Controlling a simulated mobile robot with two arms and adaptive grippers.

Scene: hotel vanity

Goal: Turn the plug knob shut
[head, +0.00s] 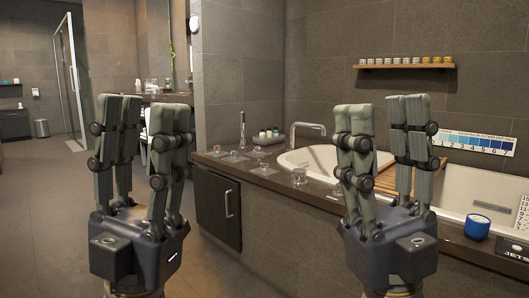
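Several small knobs sit in a row on the dark ledge (245,164) along the tub's front: a left one (215,150), another (234,156), one further right (262,168) and the rightmost knob (299,176). I cannot tell from their looks which is the plug knob or how it is turned. My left gripper (145,115) is raised, fingers up and apart, empty, left of the ledge. My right gripper (382,115) is also raised with fingers apart and empty, in front of the tub and hiding part of it. Neither touches a knob.
A white bathtub (310,158) with a chrome spout (305,128) and a wooden bath tray (395,178) is behind the ledge. Floor at left is clear.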

